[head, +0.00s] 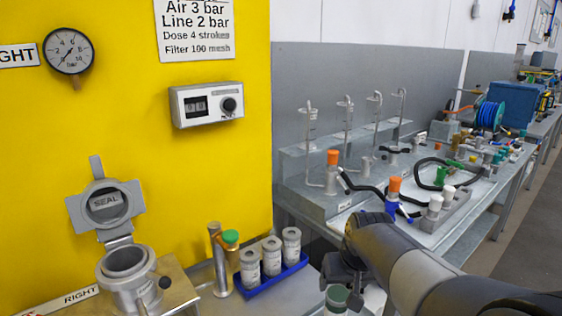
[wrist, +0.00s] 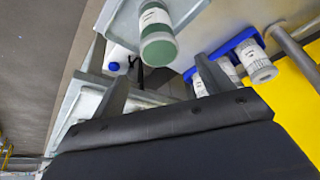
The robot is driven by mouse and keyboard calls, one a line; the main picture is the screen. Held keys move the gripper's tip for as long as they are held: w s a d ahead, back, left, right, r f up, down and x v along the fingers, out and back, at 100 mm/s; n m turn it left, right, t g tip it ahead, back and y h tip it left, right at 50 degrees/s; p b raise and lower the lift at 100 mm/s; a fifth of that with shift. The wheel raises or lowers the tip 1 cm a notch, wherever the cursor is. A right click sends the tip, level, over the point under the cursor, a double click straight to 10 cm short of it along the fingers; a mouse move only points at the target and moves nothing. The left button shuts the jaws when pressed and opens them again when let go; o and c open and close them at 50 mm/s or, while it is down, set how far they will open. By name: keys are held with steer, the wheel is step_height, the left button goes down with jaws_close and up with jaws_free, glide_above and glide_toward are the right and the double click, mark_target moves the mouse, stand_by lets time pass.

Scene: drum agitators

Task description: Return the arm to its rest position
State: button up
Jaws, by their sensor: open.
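My arm (head: 425,265) reaches in from the lower right of the head view, over the near end of the bench. My gripper (head: 340,278) is at its end, partly hidden by the wrist. In the wrist view the two fingers of my gripper (wrist: 162,70) stand wide apart with nothing between them. A jar with a green end (head: 337,298) is just below the gripper in the head view. It also shows beyond the fingertips in the wrist view (wrist: 158,45), apart from them as far as I can tell.
An open hinged port (head: 130,262) is at lower left by the yellow wall. The bench (head: 325,204) behind holds orange-topped fittings and hoses. Floor is clear at right.

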mark_target(338, 293)
steer(key=x, duration=0.6)
steer(key=shift+w+f, duration=0.1)
steer(key=shift+f, duration=0.2)
steer(key=shift+w+r, duration=0.1)
steer(key=shift+r, duration=1.15)
steer(key=shift+f, duration=0.1)
